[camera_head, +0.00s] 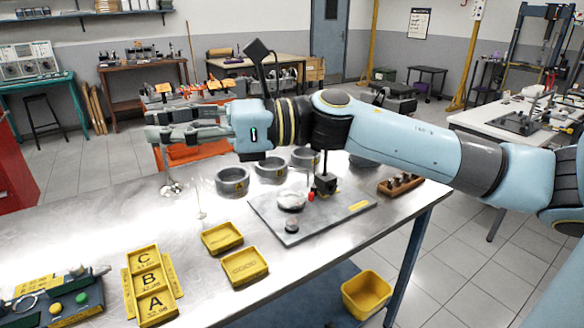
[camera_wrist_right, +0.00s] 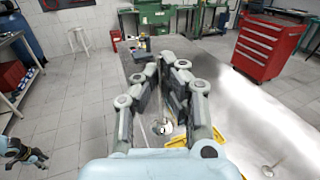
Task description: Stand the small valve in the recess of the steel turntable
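Several grey rings (camera_head: 232,181) stand behind the plate. A black post (camera_head: 325,183) rises from the plate. Yellow trays (camera_head: 244,267) lie in front, with a lettered tray (camera_head: 150,287) at left. A wooden block (camera_head: 401,185) sits at right. The table's left middle is mostly clear.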

